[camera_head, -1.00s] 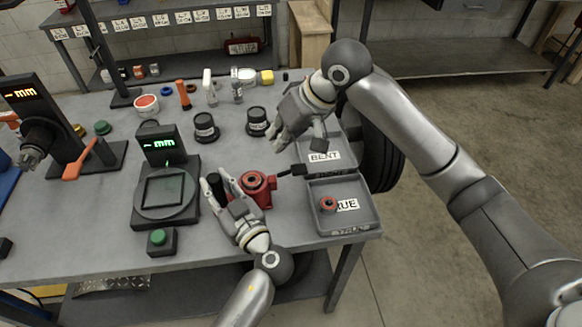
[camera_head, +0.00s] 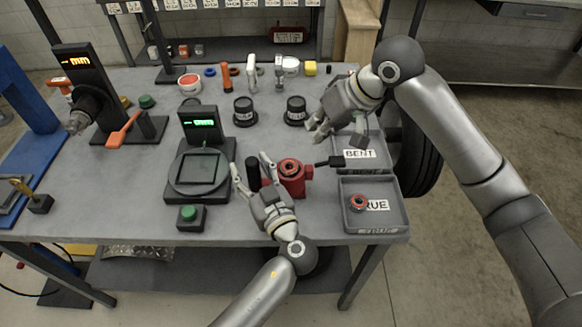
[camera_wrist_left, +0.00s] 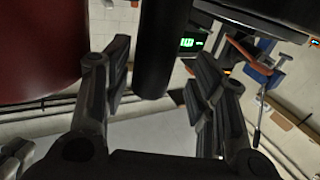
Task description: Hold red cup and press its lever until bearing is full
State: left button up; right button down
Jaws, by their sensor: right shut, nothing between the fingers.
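The red cup (camera_head: 293,180) stands upright on the table, with a dark ring at its top and a black lever (camera_head: 328,162) sticking out to the right. A black upright handle (camera_head: 253,176) is at its left side. My left gripper (camera_head: 254,172) is open, its fingers on either side of the handle. In the left wrist view the handle (camera_wrist_left: 158,45) stands between the open fingers (camera_wrist_left: 160,88), with gaps both sides, and the red cup (camera_wrist_left: 40,45) fills the upper left. My right gripper (camera_head: 316,130) is shut and empty above the lever, behind the cup. A bearing (camera_head: 358,203) lies in the TRUE tray.
The TRUE tray (camera_head: 346,222) and the BENT tray (camera_head: 376,166) are at the table's right edge. A gauge with a green display (camera_head: 202,125) and a green button box (camera_head: 190,214) stand left of my left gripper. Two black-capped pots (camera_head: 244,112) (camera_head: 295,111) stand behind.

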pick_arm(q)
jog(key=v, duration=1.2)
